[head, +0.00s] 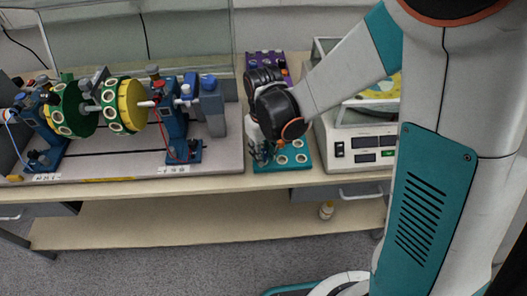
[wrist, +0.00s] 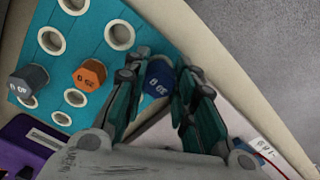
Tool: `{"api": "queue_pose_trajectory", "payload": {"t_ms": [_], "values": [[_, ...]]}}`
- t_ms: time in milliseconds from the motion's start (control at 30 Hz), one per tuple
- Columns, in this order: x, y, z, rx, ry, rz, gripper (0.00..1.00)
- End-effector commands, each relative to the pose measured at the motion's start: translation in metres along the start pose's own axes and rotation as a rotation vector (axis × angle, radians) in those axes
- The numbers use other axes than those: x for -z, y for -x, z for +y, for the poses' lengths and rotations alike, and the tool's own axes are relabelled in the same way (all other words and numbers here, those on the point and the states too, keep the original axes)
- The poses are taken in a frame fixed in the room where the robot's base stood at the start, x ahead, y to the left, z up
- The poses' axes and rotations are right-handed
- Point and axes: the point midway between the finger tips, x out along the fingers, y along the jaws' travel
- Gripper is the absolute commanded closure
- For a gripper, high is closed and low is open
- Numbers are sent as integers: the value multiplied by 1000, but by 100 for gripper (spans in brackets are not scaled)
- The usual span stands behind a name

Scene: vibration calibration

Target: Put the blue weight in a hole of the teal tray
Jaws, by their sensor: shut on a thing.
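The teal tray (wrist: 85,38) has several white-rimmed round holes and fills the upper left of the wrist view. In the head view the tray (head: 300,166) lies at the bench's front, partly hidden by my arm. My gripper (wrist: 158,72) is shut on the blue weight (wrist: 159,78), at the tray's right edge in the wrist view; its height over the tray cannot be told. In the head view my gripper (head: 262,152) is at the tray's left side, and the blue weight is not clearly visible. An orange weight (wrist: 89,73) and a grey weight (wrist: 28,79) sit in the tray.
A purple tray (head: 262,60) stands behind. A white balance (head: 356,145) stands close on the right. The rotor rig on its grey base plate (head: 110,158) is close on the left. The bench's front edge runs just before the teal tray.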

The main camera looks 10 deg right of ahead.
Motion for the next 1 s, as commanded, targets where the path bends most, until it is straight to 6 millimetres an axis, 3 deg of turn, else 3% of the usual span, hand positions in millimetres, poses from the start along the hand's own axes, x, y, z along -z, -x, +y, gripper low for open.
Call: {"api": "queue_pose_trajectory", "payload": {"t_ms": [1000], "values": [[0,-13,0,0,0,0,91]]}}
